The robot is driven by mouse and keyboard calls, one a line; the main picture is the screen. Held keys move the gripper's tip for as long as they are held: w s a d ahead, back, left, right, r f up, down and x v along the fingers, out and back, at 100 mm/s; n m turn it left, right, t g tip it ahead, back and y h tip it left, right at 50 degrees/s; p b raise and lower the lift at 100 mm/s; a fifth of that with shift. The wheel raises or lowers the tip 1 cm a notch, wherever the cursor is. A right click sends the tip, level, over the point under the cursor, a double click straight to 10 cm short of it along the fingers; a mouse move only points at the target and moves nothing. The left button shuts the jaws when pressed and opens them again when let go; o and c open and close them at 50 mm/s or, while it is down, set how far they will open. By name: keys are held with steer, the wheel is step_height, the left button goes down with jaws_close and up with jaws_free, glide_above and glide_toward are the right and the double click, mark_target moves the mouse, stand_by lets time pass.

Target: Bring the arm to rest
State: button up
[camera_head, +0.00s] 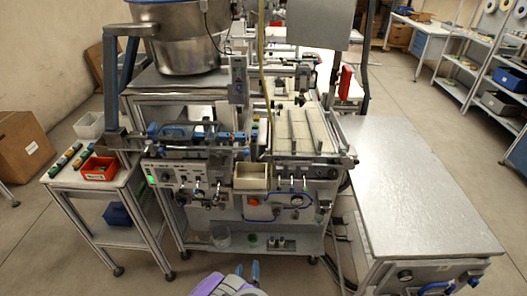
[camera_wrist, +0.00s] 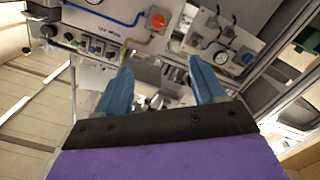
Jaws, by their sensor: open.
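My gripper (camera_head: 247,270) shows at the bottom middle of the head view, low and in front of the machine, with its purple body below it. In the wrist view my gripper (camera_wrist: 160,80) has its two blue fingers spread apart, with nothing between them. The fingers point toward the machine's front panel (camera_wrist: 100,45), which has knobs, a red button and a gauge. No contact with the machine shows.
The machine (camera_head: 245,160) fills the middle. A side table (camera_head: 75,177) with a red bin (camera_head: 99,168) stands left. A bare metal-topped bench (camera_head: 420,190) stands right. A cardboard box (camera_head: 25,147) is far left. Floor is open at the lower left.

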steer(key=w+r+m+g, duration=0.4)
steer(key=w+r+g, duration=0.2)
steer(key=w+r, duration=0.45)
steer(key=s+d+r+m+g+y, duration=0.1)
steer(key=s+d+r+g, duration=0.1)
steer(key=r, duration=0.6)
steer(key=s+d+r+m+g+y, duration=0.1)
steer(key=s+d+r+g, duration=0.15)
steer(key=r, duration=0.45)
steer(key=s+d+r+g, duration=0.2)
steer(key=s+d+r, duration=0.1)
steer(key=s+r, duration=0.35)
steer(key=s+d+r+g, duration=0.35)
steer(key=s+r, duration=0.25)
steer(key=s, duration=0.2)
steer(key=s+d+r+g, duration=0.1)
steer(key=s+d+r, duration=0.3)
steer(key=s, duration=0.8)
steer(key=s+d+r+g+h, duration=0.1)
steer(key=s+d+r, duration=0.3)
steer(key=s, duration=0.9)
steer(key=shift+d+r+g, duration=0.15)
steer(key=shift+d+g, duration=0.55)
steer(key=shift+c, duration=0.4)
